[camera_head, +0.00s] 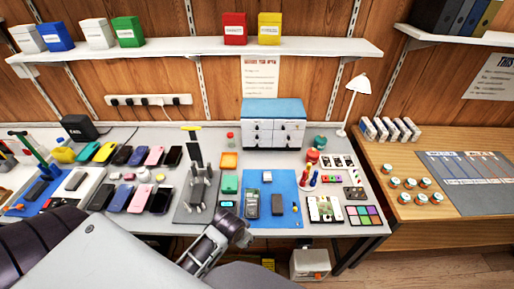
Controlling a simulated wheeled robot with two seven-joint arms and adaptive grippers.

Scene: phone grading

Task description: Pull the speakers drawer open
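A small drawer cabinet (273,136) with a blue top and white front stands at the back of the grey bench, against the wall. Its front has several drawers with small dark handles, and all look closed. The drawer labels are too small to read, so I cannot tell which one is the speakers drawer. My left gripper (204,249) is low at the front edge of the bench, well apart from the cabinet. My arm partly hides it, and its fingertips are not clear. My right gripper is not in view.
Rows of phones (137,198) lie left of a dark stand with a yellow handle (191,127). A blue mat (283,181) with phone parts lies in front of the cabinet. A white lamp (357,86) stands right of it. A wooden table (420,219) adjoins at right.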

